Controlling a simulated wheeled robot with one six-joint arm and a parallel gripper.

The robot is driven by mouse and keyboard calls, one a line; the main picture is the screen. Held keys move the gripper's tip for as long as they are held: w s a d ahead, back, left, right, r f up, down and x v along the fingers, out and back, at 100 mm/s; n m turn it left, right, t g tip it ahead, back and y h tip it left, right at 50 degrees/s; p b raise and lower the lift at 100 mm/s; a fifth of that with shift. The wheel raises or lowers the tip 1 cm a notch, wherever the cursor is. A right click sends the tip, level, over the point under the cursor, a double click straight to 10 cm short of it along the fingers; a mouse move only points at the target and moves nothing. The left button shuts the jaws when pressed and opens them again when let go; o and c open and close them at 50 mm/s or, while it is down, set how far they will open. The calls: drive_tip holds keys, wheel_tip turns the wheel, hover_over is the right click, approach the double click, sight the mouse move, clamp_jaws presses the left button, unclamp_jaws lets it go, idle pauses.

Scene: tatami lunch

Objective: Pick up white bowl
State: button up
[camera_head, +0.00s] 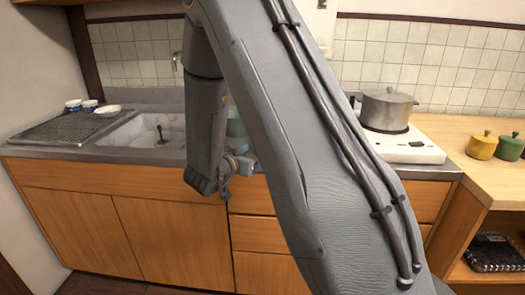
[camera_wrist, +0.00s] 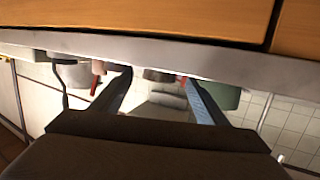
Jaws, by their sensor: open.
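A small white bowl (camera_head: 107,110) sits at the right end of the drying rack, beside the sink, in the head view. My gripper (camera_wrist: 157,76) is open, its two fingers apart in the wrist view. In the head view my wrist hangs in front of the counter edge, right of the sink and well away from that bowl; the fingertips are largely hidden there. A pale shape (camera_wrist: 160,97) shows between the fingers in the wrist view; I cannot tell what it is or whether it is touched.
Two blue-and-white cups (camera_head: 73,105) stand left of the bowl on the drying rack (camera_head: 60,128). The sink (camera_head: 150,130) lies between rack and arm. A green container (camera_head: 236,127) is partly behind my arm. A metal pot (camera_head: 387,108) stands on the white stove (camera_head: 408,149).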

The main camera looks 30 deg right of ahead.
drive_tip(key=x, duration=0.2)
drive_tip(key=shift+w+d, duration=0.15)
drive_tip(key=shift+d, duration=0.15)
drive_tip(key=c, duration=1.2)
drive_tip(key=shift+o, duration=0.2)
wheel_tip(320, 180, up, 10)
